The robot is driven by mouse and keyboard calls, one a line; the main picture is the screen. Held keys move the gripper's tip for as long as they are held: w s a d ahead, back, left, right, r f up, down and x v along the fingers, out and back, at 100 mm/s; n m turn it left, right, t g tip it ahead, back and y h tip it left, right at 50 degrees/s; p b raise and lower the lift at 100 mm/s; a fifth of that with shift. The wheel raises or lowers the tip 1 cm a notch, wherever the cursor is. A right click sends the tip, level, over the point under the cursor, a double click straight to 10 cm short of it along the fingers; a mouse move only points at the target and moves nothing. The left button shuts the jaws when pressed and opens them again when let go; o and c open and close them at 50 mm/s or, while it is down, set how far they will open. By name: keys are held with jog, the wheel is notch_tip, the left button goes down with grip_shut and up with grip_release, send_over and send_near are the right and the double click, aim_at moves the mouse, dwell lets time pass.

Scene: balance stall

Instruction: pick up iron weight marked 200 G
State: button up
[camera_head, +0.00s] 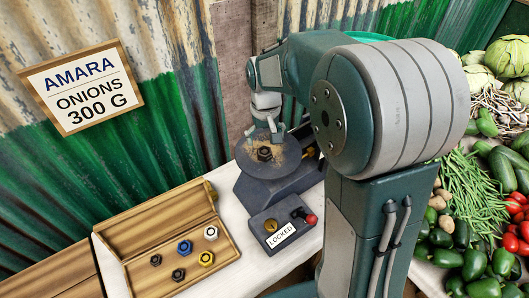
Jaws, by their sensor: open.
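My gripper (264,134) is open just above and behind that weight, and no contact shows. Two other dark weights, one (156,260) at the left and one (178,275) at the front, lie in a wooden tray (139,243). Markings on the weights are too small to read, so I cannot tell which is marked 200 G. My arm hides the right side of the balance.
The tray also holds blue (184,247), white (211,232) and yellow (206,258) weights. A box with a LOCKED label (281,236) and a red-knobbed lever (311,219) stands before the pan. A sign (84,88) reads AMARA ONIONS 300 G. Vegetables (475,195) fill the right.

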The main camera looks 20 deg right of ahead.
aim_at(264, 150)
jog(key=f, duration=0.4)
jog(key=shift+s+a+f, duration=0.1)
jog(key=shift+a, duration=0.15)
grip_shut()
